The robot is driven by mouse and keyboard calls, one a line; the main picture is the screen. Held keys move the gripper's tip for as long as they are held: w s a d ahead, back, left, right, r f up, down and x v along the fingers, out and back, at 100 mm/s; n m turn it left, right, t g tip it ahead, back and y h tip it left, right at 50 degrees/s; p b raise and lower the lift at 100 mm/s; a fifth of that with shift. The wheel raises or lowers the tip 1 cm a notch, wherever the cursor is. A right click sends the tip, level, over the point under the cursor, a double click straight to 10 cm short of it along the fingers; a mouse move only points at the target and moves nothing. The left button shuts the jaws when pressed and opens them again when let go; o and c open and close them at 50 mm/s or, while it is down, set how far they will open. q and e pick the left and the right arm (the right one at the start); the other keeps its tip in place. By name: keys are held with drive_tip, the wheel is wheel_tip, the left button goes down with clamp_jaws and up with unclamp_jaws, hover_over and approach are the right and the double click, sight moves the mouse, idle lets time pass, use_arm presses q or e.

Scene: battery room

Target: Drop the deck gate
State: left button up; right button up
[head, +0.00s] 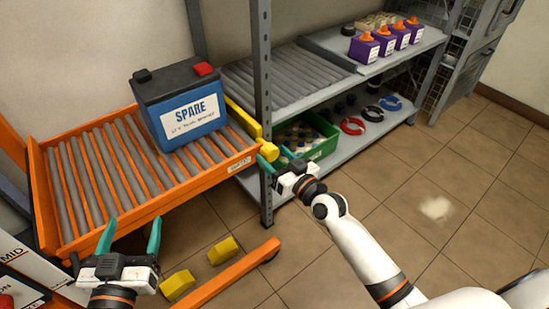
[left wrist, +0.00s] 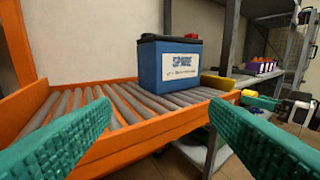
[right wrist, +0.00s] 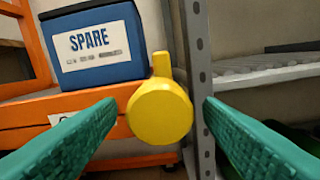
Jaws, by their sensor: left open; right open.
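The deck gate (head: 242,118) is a yellow bar along the right end of the orange roller deck (head: 205,178), beside the grey rack post. Its round yellow end (head: 268,151) faces me. In the right wrist view the round end (right wrist: 160,110) sits between the open fingers, with a gap visible on each side. My right gripper (head: 270,165) is open just in front of it. My left gripper (head: 131,228) is open and empty at the deck's near left edge. A blue SPARE battery (head: 190,118) stands upright on the rollers, left of the gate.
The grey rack (head: 264,60) holds an upper roller shelf (head: 290,78) right of the gate. Its post is close to my right gripper. A green bin (head: 322,150) sits on the lower shelf. Yellow blocks (head: 222,251) lie low by an orange beam. Floor at right is clear.

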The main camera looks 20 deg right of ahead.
drive_tip(key=shift+w, duration=0.2)
drive_tip(key=c, duration=1)
drive_tip(key=shift+o, duration=0.2)
